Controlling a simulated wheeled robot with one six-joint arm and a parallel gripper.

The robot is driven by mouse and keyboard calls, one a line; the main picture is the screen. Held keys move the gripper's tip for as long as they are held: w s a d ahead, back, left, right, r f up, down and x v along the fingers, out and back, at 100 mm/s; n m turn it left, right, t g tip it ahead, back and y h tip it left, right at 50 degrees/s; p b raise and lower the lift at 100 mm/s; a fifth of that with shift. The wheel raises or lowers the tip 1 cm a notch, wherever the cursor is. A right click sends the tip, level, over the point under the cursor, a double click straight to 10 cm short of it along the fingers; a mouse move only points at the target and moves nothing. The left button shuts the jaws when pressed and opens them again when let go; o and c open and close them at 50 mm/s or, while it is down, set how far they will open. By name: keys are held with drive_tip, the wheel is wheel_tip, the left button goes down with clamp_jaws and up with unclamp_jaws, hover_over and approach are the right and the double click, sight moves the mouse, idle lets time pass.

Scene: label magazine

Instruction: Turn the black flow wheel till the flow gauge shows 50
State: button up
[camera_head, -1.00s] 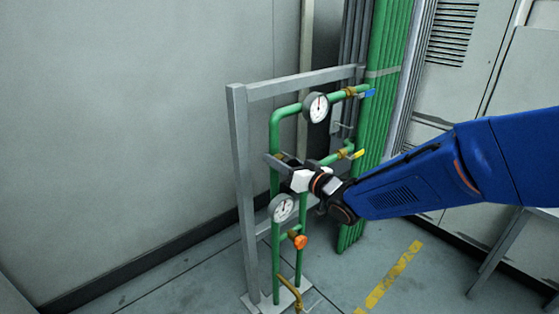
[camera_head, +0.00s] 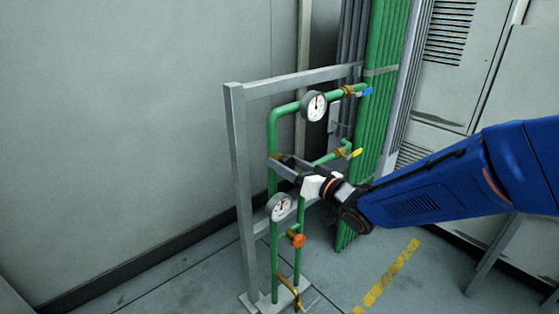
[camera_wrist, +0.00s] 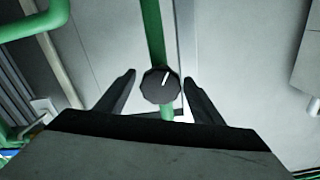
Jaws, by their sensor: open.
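The black flow wheel (camera_wrist: 160,86) is a round knob with a white mark, on a green pipe in the wrist view. The mark points up and slightly right. My gripper (camera_wrist: 160,74) is open, with one dark finger on each side of the wheel and a visible gap to both. In the head view my gripper (camera_head: 281,163) is at the middle of the pipe frame, and I cannot make out the wheel there. An upper gauge (camera_head: 315,106) and a lower gauge (camera_head: 280,207) have white dials. Their numbers are too small to read, and I cannot tell which shows flow.
A grey metal frame (camera_head: 238,165) stands around the green pipes. A blue-handled valve (camera_head: 367,91), a yellow-handled valve (camera_head: 355,153) and an orange knob (camera_head: 298,240) are nearby. Thick green pipes (camera_head: 385,70) rise behind. Open floor lies in front and to the left.

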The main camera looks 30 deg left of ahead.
drive_tip(key=v, duration=1.3)
drive_tip(key=shift+d, duration=0.15)
drive_tip(key=w+d+m+t+h, duration=0.35)
drive_tip(key=w+d+h, duration=0.3)
drive_tip(key=d, duration=0.65)
drive_tip(key=s+d+f+m+t+h, duration=0.1)
drive_tip(key=d+m+h, duration=0.35)
drive_tip(key=d, duration=1.25)
drive_tip(key=s+d+f+m+g+h, duration=0.1)
drive_tip(key=s+d+g+h, duration=0.15)
drive_tip(key=s+d, duration=0.35)
drive_tip(key=s+d+f+g+h, duration=0.1)
drive_tip(key=s+d+f+h, duration=0.15)
drive_tip(key=s+d, duration=0.35)
drive_tip(key=s+d+f+m+g, duration=0.1)
drive_tip(key=s+d+g, duration=0.2)
drive_tip(key=s, duration=0.8)
drive_tip(key=shift+s+f+h, duration=0.2)
drive_tip(key=shift+h, duration=0.1)
drive_tip(key=shift+d, duration=0.1)
